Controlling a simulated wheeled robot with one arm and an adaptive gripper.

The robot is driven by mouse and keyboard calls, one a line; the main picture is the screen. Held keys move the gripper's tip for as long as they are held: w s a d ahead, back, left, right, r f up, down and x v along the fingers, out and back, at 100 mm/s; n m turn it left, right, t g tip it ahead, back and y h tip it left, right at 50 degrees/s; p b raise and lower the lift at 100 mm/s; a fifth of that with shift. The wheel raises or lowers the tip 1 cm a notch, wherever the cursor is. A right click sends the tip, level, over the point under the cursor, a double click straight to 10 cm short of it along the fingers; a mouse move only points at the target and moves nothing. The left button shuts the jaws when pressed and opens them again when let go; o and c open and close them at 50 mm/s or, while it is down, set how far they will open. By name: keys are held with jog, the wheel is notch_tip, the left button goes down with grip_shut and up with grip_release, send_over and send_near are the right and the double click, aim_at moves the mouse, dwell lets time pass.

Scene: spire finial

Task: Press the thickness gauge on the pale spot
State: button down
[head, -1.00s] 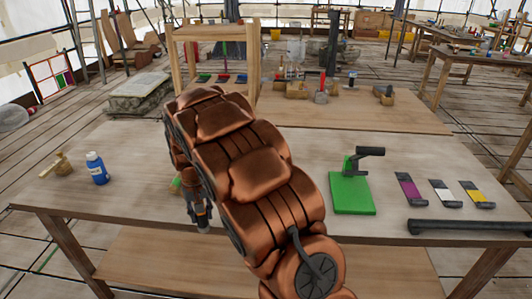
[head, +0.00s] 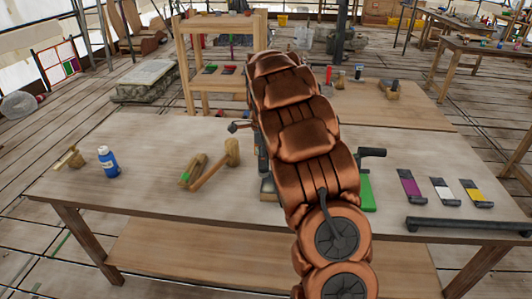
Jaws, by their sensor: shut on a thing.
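My gripper (head: 262,155) shows only as a thin dark strip at the left edge of my copper-coloured arm, above the middle of the workbench (head: 130,170). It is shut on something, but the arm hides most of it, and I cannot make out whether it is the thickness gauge. A dark piece (head: 238,126) juts out left of the arm there. A small grey block (head: 268,187) shows just below the gripper; I cannot tell whether it touches it. I cannot make out the pale spot.
Right are a green plate (head: 368,192), partly hidden, purple (head: 411,187), white (head: 443,191) and yellow (head: 475,194) swatches, and a dark bar (head: 468,225). The left front is clear.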

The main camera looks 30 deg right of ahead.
aim_at(266, 173)
jog(key=shift+s+d+r+m, duration=0.15)
jog(key=shift+d+r+m, duration=0.1)
jog(key=shift+d+m, duration=0.3)
jog(key=shift+f, duration=0.15)
jog(key=shift+f+b, duration=0.6)
jog(key=shift+f, duration=1.75)
jog(key=shift+f+b, duration=0.6)
jog(key=shift+f, duration=1)
jog(key=shift+r+p, duration=0.55)
jog(key=shift+r, duration=2.1)
jog(key=shift+f, duration=0.2)
jog(key=shift+f+b, duration=0.8)
jog(key=shift+f, duration=1.35)
